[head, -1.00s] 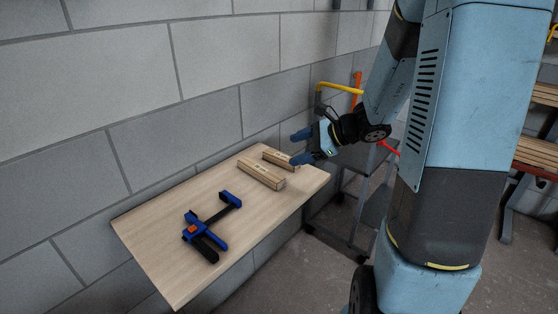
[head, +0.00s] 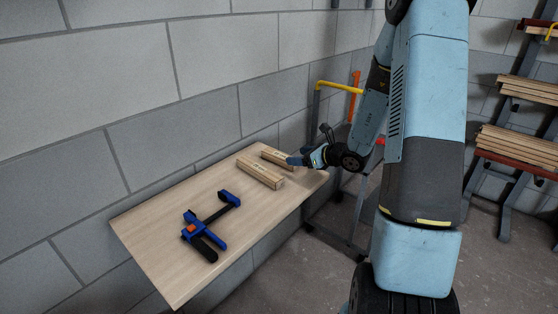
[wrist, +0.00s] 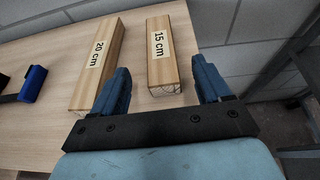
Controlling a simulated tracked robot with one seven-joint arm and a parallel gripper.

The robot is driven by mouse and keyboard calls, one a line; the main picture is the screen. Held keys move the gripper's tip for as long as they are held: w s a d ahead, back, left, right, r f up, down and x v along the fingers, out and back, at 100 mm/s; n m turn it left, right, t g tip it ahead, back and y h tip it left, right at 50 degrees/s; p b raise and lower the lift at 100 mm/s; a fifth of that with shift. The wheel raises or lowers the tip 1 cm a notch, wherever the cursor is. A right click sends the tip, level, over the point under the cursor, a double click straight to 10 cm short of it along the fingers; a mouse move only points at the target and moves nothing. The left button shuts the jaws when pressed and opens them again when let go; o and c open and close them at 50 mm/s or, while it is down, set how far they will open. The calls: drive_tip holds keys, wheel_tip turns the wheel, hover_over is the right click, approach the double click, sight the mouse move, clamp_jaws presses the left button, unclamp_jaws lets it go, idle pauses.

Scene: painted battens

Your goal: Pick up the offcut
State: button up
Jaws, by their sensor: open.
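Two wooden offcuts lie on the table. The shorter one, labelled "15 cm" (wrist: 158,45), also shows in the head view (head: 275,156), nearer the wall corner. The longer one, labelled "20 cm" (wrist: 97,62), lies to its left and also shows in the head view (head: 260,173). My gripper (wrist: 160,68) is open. In the wrist view the near end of the 15 cm piece lies between the fingers, with a gap on either side. In the head view my gripper (head: 291,160) is at the right end of that piece, partly hiding it.
A blue and black clamp (head: 208,226) lies on the table (head: 155,245) at the front left. A block wall runs behind the table. A trolley with a yellow handle (head: 340,87) stands beyond its right end. A rack of timber (head: 520,145) stands at the far right.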

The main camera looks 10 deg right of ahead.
sight(282, 156)
drive_tip(key=shift+x, duration=3.7)
drive_tip(key=shift+r, duration=0.15)
drive_tip(key=c, duration=1.1)
